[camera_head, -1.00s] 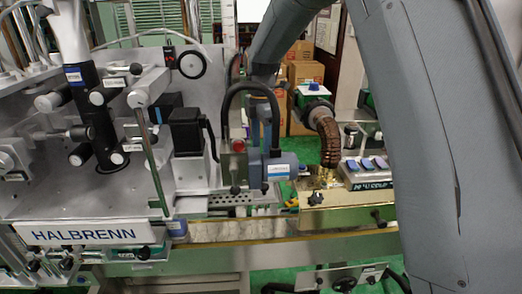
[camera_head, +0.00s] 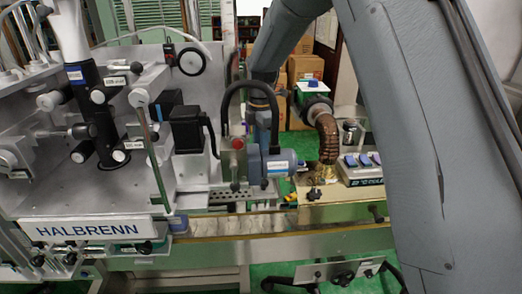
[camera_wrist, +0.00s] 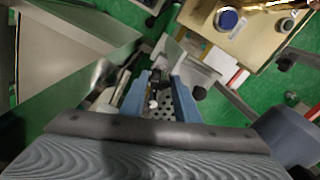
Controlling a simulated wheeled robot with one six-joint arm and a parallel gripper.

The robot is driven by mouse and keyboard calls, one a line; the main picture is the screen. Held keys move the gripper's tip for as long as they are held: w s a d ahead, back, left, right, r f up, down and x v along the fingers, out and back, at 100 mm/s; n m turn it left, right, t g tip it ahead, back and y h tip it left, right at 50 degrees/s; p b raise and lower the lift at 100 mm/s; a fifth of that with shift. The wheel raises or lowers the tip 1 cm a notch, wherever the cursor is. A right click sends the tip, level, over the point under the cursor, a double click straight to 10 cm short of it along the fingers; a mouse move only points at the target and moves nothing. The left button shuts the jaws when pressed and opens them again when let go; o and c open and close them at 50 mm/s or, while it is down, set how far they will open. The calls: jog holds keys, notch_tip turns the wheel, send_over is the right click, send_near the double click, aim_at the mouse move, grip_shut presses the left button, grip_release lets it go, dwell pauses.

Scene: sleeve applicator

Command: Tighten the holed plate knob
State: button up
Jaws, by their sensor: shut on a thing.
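In the wrist view, the two blue fingers of my gripper (camera_wrist: 159,80) point away from the camera and are closed around a small dark knob (camera_wrist: 154,77). The holed plate (camera_wrist: 165,106), a light strip with rows of dark holes, shows between the fingers. A small white round part lies over its left side. In the head view, the holed plate (camera_head: 232,198) is a grey perforated strip below the motor.
The HALBRENN machine (camera_head: 93,230) fills the left. Green floor shows below.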

jog(key=m+b, duration=0.1)
jog(key=m, duration=0.3)
dwell(0.3)
jog(key=o, duration=1)
jog(key=shift+o, duration=0.2)
notch_tip(320, 180, up, 8)
jog(key=b, duration=0.3)
